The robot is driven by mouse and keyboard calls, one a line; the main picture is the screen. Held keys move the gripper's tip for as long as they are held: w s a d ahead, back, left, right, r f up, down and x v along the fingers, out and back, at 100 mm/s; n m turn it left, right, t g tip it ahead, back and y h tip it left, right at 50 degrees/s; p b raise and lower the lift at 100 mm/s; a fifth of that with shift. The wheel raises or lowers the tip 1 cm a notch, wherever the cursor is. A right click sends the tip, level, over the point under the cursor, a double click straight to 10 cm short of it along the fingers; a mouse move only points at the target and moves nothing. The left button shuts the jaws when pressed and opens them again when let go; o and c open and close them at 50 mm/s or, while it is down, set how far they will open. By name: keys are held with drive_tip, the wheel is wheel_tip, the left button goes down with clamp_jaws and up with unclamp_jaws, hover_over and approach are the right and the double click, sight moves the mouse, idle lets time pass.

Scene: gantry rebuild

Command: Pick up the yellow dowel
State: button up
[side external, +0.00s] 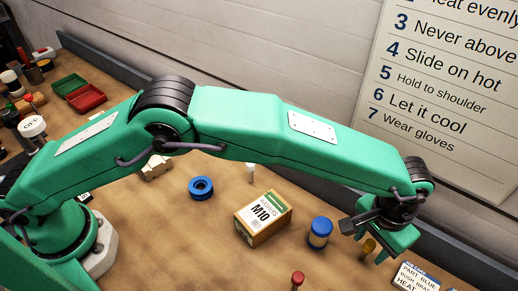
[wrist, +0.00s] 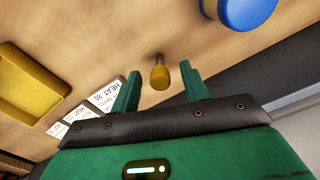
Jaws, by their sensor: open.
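The yellow dowel (side external: 367,247) stands on the bench beneath my gripper (side external: 366,240), to the right of the blue-lidded jar. In the wrist view the yellow dowel (wrist: 160,75) has a rounded top and shows in the gap between the two green fingers of my gripper (wrist: 161,69). The fingers are apart, with visible space on both sides of the dowel. I cannot tell how far above the bench the fingertips are.
The blue-lidded jar (side external: 320,232) stands close by on the left, with an M10 box (side external: 263,217) beyond it. A red-topped peg (side external: 297,280) is in front. Printed cards (side external: 415,278) lie at the right. A yellow tray (wrist: 28,85) shows in the wrist view.

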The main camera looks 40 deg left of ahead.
sight(367, 250)
drive_tip(key=shift+f, duration=1.55)
drive_tip(key=shift+c, duration=0.3)
clamp_jaws()
